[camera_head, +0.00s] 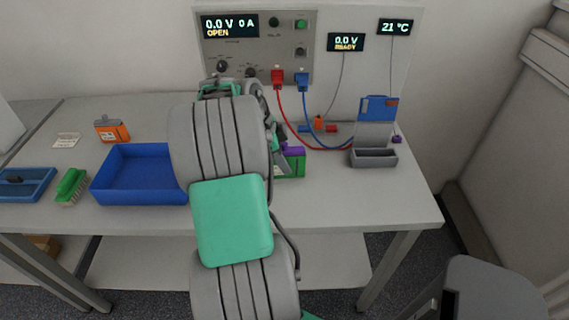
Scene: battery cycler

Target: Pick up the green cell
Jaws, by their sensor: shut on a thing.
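The green cell (292,166) is a green block with a purple top, on or just above the table right of the centre. My arm hides its left side, and I cannot tell whether its base touches the table. My gripper (287,150) is at its upper left and is shut on it. The fingers are mostly hidden behind my arm.
A blue bin (140,177), a green brush (72,186), a blue tray (25,184) and an orange cell (112,129) are at the left. A grey holder (374,157) with a blue block (379,108) above it stands right. Red (288,117) and blue leads hang from the cycler (255,45).

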